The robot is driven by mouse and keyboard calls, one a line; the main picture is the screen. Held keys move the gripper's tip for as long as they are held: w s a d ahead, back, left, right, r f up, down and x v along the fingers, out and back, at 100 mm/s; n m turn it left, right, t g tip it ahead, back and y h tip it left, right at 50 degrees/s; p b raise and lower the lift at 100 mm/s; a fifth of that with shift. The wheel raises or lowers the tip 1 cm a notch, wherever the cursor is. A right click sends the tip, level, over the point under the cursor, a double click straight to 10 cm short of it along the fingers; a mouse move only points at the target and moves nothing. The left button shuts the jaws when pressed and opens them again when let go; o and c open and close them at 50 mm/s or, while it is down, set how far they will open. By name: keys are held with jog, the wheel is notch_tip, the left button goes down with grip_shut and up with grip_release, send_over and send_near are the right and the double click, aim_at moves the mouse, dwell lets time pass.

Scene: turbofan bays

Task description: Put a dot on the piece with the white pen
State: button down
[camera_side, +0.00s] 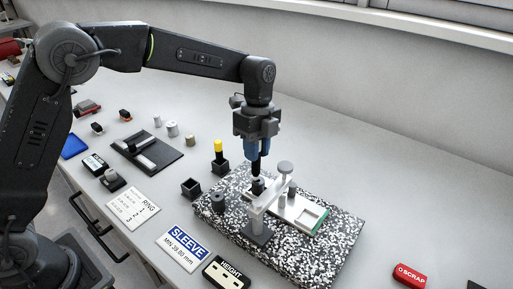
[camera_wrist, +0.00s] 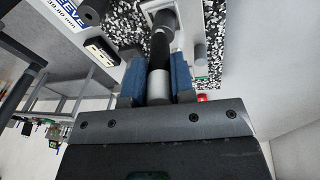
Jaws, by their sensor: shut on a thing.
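My gripper (camera_side: 261,150) points down over the speckled stone plate, its blue fingers shut on a pen. In the wrist view, the pen (camera_wrist: 158,86) has a white-grey end and a black body between the fingers. The pen's lower end points at a small dark round piece (camera_side: 257,184) on the pale fixture (camera_side: 310,216). Whether the tip touches the piece cannot be told. A mark on the piece cannot be made out. Another pen with a yellow end (camera_side: 218,146) stands in a black holder. A similar black holder (camera_side: 191,188) nearby is empty.
The speckled plate (camera_side: 318,260) carries the fixture, a grey stand with a post (camera_side: 258,232) close to my gripper, and another dark ring (camera_side: 217,202). A red SCRAP block (camera_side: 409,275) is at right. The table's back right is clear.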

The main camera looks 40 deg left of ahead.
jog(key=shift+r, duration=3.5)
